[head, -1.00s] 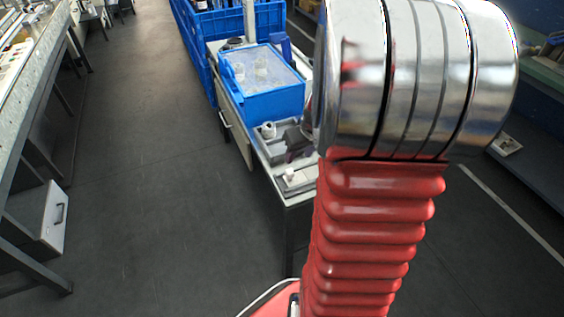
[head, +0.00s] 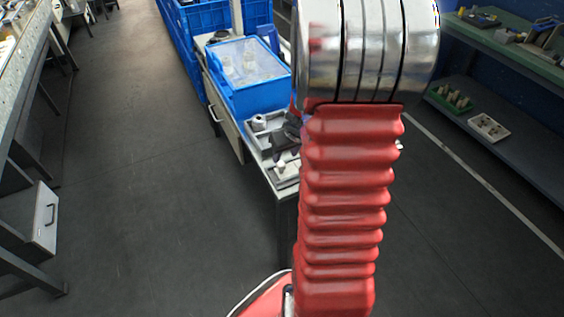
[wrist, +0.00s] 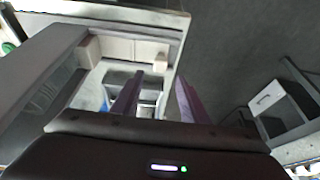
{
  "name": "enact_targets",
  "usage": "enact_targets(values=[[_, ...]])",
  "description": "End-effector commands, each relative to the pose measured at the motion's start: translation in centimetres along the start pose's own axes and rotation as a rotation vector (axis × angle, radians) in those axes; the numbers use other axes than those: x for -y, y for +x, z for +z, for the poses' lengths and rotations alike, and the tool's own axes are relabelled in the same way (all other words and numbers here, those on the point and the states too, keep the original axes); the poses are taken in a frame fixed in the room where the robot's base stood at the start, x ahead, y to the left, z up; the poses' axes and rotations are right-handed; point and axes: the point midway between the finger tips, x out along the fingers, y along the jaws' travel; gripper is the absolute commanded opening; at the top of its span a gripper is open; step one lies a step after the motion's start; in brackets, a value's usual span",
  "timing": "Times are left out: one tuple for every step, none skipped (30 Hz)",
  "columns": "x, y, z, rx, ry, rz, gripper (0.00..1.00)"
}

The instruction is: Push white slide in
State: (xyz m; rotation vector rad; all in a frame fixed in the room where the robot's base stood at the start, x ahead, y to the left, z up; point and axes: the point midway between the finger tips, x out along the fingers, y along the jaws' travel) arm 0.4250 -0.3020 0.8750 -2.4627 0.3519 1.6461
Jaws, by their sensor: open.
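A small white piece (head: 284,167), perhaps the white slide, sits on a grey fixture (head: 292,180) at the near end of a narrow cart. My dark gripper (head: 290,130) is over this end of the cart, partly hidden behind my red arm. In the wrist view my gripper (wrist: 155,98) is open, its two purple fingers apart with nothing held. Beyond and below them is a pale recess (wrist: 123,50) with cream blocks in its corners and a grey part near the fingertips. I cannot tell whether the fingers touch anything.
A blue crate (head: 262,97) with a clear lid stands behind on the cart, with a white roll (head: 258,123) before it. A white drawer (head: 45,218) with a dark handle stands out under the left bench. The floor (head: 140,200) between is clear.

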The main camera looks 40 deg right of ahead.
Motion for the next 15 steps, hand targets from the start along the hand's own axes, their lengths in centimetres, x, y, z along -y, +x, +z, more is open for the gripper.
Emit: enact_targets(values=[[0.0, 0.7, 0.1, 0.002, 0.000, -0.001, 0.41], [0.0, 1.0, 0.0, 0.002, -0.001, -0.001, 0.41], [0.1, 1.4, 0.0, 0.002, 0.000, -0.001, 0.41], [0.1, 1.8, 0.1, 0.003, 0.000, -0.001, 0.41], [0.1, 2.1, 0.1, 0.003, -0.001, -0.001, 0.41], [0.0, 2.5, 0.1, 0.002, 0.000, 0.000, 0.41], [0.0, 2.8, 0.0, 0.002, 0.000, -0.001, 0.41], [0.0, 3.2, 0.0, 0.002, 0.000, -0.001, 0.41], [0.0, 3.6, 0.0, 0.001, 0.000, -0.001, 0.41], [0.0, 3.9, 0.0, 0.001, 0.000, -0.001, 0.41], [0.0, 4.2, 0.0, 0.002, 0.000, -0.001, 0.41], [0.0, 4.7, 0.0, 0.002, 0.000, 0.000, 0.41], [0.0, 5.0, 0.1, 0.002, 0.000, 0.000, 0.41], [0.0, 5.3, 0.1, 0.002, 0.000, 0.000, 0.41], [0.0, 5.7, 0.1, 0.002, 0.001, -0.001, 0.41]])
